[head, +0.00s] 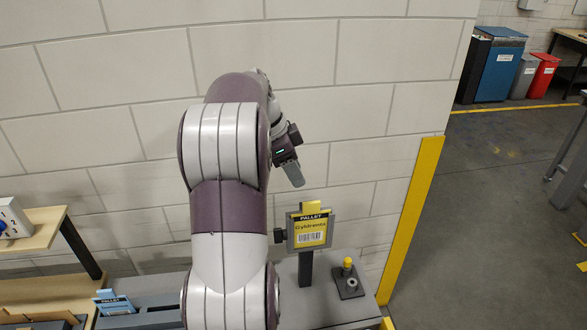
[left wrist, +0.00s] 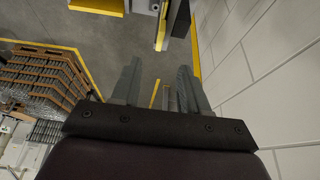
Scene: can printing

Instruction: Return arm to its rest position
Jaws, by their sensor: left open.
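My left arm (head: 225,150) rises through the middle of the head view, in front of a pale block wall, and bends over at the top. My left gripper (head: 294,176) hangs from it, pointing down and to the right, above and left of the yellow pallet sign. In the left wrist view its two grey fingers (left wrist: 158,88) stand apart with nothing between them, so it is open and empty. My right gripper is in neither view.
A yellow post (head: 412,220) edges the wall. A wooden shelf (head: 35,232) is at left. Loaded pallets (left wrist: 42,80) show in the wrist view.

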